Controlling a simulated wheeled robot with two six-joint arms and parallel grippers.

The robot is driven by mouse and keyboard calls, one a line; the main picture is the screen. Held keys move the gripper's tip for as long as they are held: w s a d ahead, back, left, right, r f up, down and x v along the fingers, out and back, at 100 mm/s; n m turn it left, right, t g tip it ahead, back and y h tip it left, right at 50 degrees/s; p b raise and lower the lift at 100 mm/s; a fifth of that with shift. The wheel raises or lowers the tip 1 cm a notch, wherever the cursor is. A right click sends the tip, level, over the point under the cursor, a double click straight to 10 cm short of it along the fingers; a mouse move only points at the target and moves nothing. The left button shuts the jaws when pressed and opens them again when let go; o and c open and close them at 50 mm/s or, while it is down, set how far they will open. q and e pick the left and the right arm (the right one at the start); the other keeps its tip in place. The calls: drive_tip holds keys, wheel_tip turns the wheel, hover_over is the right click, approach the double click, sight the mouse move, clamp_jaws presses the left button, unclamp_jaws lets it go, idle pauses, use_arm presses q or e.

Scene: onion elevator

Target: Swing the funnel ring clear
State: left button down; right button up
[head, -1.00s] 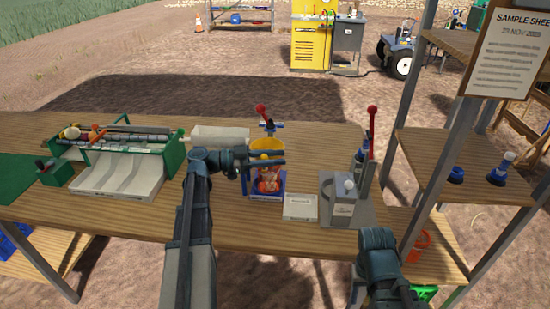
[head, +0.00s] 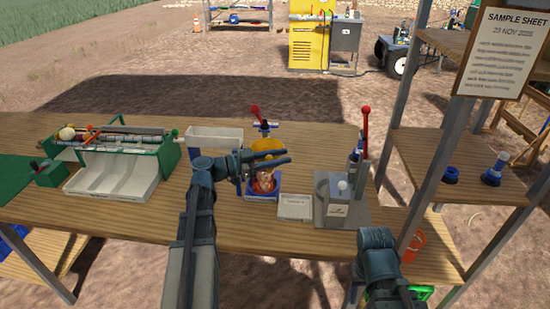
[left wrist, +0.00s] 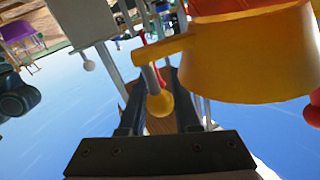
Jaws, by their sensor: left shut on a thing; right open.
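The yellow funnel ring (head: 268,144) is over a blue stand (head: 250,190) on the table. My left gripper (head: 282,156) reaches in from the left and covers part of the ring. In the left wrist view the funnel ring (left wrist: 255,60) fills the upper right, with an arm and a yellow ball knob (left wrist: 160,104). My left gripper (left wrist: 160,110) is shut on this knob, one finger each side. A reddish bag-like thing (head: 265,183) shows below the ring, inside the stand. My right arm shows at the lower right; its gripper is out of view.
A red-handled press (head: 364,135) stands right of the stand, with a small white tray (head: 294,207) between them. A white bin (head: 215,138) and a green-framed sorter (head: 120,150) are left. A shelf post (head: 425,175) rises near my right arm.

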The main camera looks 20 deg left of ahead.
use_arm(q)
drive_tip(key=w+d+n+t+y, duration=0.2)
drive_tip(key=w+n+y, duration=0.5)
drive_tip(key=w+y, duration=0.2)
drive_tip(key=w+d+n+t+y, duration=0.3)
drive_tip(key=w+n+y, duration=0.4)
drive_tip(key=w+y, duration=0.3)
drive_tip(key=shift+n+y, duration=0.4)
drive_tip(key=shift+y, duration=0.6)
use_arm(e)
drive_tip(key=shift+w+d, duration=0.15)
drive_tip(key=shift+d, duration=0.1)
use_arm(q)
drive_tip(key=shift+w+a, duration=0.1)
drive_tip(key=c, duration=0.7)
unclamp_jaws()
drive_tip(key=shift+o, duration=0.4)
drive_tip(key=v, duration=1.2)
